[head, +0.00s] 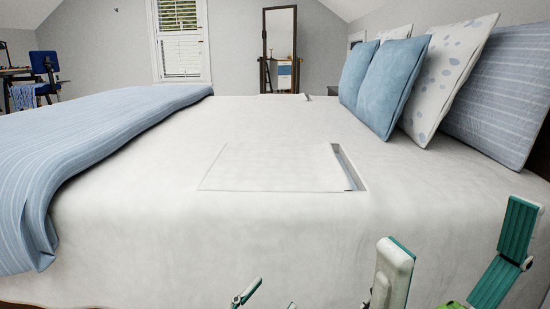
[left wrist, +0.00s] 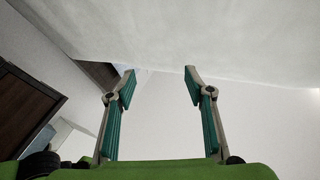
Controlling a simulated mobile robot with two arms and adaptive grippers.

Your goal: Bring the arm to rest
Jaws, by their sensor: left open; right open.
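My left gripper (head: 271,294) shows only by its fingertips at the bottom edge of the head view, in front of the bed's near side. In the left wrist view my left gripper (left wrist: 160,72) has its two teal-padded fingers spread, with nothing between them. My right gripper (head: 460,224) is at the bottom right of the head view, its two fingers wide apart and empty. Its green body is mostly cut off by the frame. Most of both arms is out of view.
A bed with a white sheet (head: 130,230) fills the middle. A flat white rectangular item (head: 270,167) lies on it. A blue striped blanket (head: 75,140) covers the left, and pillows (head: 385,85) stand at the right. A mirror (head: 280,50) and chair (head: 45,80) are far back.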

